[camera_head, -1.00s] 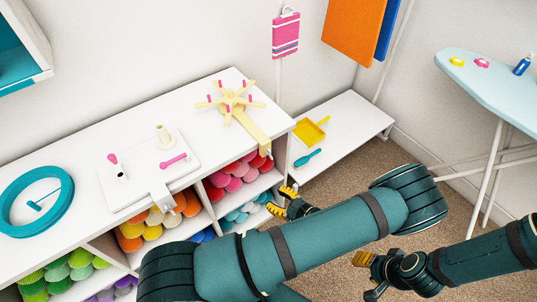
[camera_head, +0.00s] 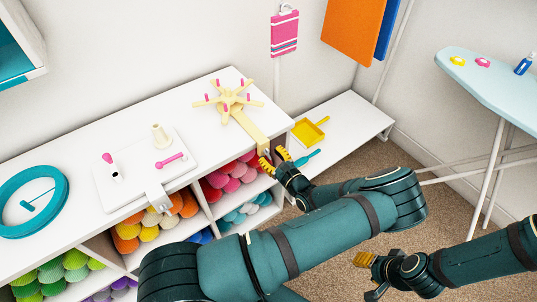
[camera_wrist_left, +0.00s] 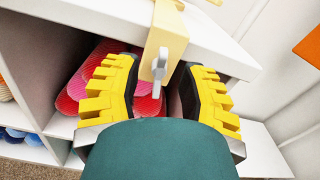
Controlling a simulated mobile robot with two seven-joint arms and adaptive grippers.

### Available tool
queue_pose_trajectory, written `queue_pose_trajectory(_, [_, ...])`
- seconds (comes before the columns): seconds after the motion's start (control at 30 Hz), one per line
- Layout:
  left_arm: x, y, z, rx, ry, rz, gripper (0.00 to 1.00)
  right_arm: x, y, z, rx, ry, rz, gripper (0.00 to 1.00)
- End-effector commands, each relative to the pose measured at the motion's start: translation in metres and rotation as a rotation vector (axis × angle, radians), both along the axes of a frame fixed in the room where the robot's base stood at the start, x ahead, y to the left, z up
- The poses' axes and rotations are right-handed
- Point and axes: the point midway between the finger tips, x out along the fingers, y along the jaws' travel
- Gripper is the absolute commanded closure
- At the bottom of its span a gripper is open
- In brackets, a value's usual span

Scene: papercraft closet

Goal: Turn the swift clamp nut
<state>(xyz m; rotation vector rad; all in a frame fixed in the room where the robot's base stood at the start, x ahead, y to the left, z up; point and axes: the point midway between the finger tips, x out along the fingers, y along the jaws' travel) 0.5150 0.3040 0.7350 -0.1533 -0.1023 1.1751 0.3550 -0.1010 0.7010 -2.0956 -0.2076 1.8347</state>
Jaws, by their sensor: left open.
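The yarn swift (camera_head: 230,101) is pale yellow with pink pegs and stands on the white shelf top. Its yellow clamp arm (camera_head: 250,129) reaches over the shelf's front edge.
The white shelf (camera_head: 85,150) holds several coloured yarn rolls in cubbies below the swift. A winder on a white board (camera_head: 140,190) and a teal ring (camera_head: 62,190) stand left. A low bench (camera_head: 345,115) with a yellow dustpan (camera_head: 311,130) and teal brush is right. An ironing board (camera_head: 490,85) stands further right.

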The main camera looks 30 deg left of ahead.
Motion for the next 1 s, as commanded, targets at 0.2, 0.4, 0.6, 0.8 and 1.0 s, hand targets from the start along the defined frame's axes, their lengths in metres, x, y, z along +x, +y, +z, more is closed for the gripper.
queue_pose_trajectory(0.2, [0.006,0.015,0.0,-0.001,-0.001,0.001,0.59,0.001,0.0,-0.003,0.0,-0.002,-0.001,0.53])
queue_pose_trajectory(0.4, [0.006,0.016,0.0,0.0,-0.001,0.0,0.59,0.001,0.0,-0.003,0.0,-0.002,-0.001,0.53])
queue_pose_trajectory(0.6, [0.006,0.015,0.0,0.0,-0.001,0.0,0.91,0.001,0.0,-0.003,0.0,-0.002,-0.001,0.53])
queue_pose_trajectory(0.8, [0.006,0.015,0.0,0.0,-0.001,0.0,1.0,0.001,0.0,-0.003,0.0,-0.001,0.0,0.53])
queue_pose_trajectory(1.0, [0.006,0.016,0.0,0.002,0.005,0.0,1.0,0.0,0.0,-0.002,0.0,-0.001,0.0,0.53])
